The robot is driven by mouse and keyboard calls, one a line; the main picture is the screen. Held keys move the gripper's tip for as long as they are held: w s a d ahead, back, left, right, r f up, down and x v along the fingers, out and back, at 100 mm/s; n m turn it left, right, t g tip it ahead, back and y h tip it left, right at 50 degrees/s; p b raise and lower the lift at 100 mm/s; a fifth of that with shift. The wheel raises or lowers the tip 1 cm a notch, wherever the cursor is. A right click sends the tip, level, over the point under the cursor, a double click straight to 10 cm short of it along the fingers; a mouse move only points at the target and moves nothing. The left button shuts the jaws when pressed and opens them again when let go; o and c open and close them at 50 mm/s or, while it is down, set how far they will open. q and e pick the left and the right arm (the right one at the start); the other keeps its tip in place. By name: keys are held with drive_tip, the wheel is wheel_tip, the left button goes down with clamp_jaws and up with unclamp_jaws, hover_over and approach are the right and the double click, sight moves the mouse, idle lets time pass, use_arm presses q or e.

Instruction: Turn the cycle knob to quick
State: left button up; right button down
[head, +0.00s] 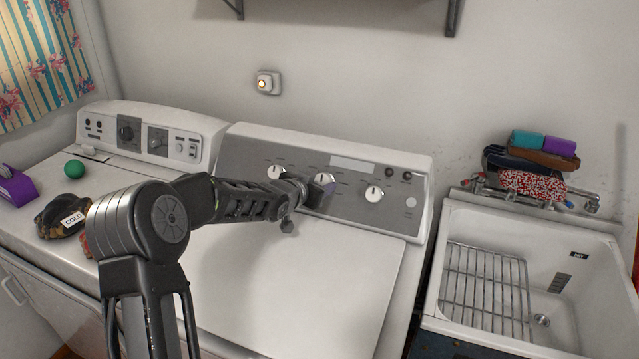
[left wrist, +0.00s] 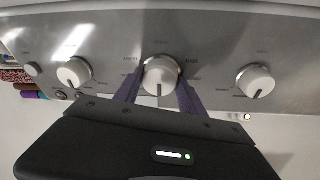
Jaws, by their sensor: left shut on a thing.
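The washer's control panel (head: 346,205) carries three white knobs in a row: a left knob (head: 275,171), a middle knob (head: 323,180) and a right knob (head: 374,193). My left gripper (head: 321,187) reaches the panel and is shut on the middle knob. In the left wrist view, the purple-grey fingers stand on either side of the middle knob (left wrist: 160,72), and its dark pointer line points down in that picture. The right knob (left wrist: 75,72) and left knob (left wrist: 255,80) are free of the fingers. The printed labels are too small to read. My right gripper is not in view.
A second machine (head: 150,130) with its own dials stands left. A white utility tub (head: 590,250) with a wire rack (head: 485,287) stands right.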

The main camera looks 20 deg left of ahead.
use_arm(q)
drive_tip(key=shift+c, duration=1.2)
drive_tip(key=shift+m, duration=0.5)
drive_tip(key=m+p, duration=0.2)
drive_tip(key=m, duration=0.1)
drive_tip(key=shift+r+m+g+h+p, duration=0.15)
drive_tip(key=shift+m+g+h+p, duration=0.15)
drive_tip(key=shift+h+p, duration=0.1)
drive_tip(key=shift+m+p, duration=1.15)
drive_tip(key=shift+m, duration=0.75)
drive_tip(key=o, duration=1.4)
drive_tip(key=shift+c, duration=0.2)
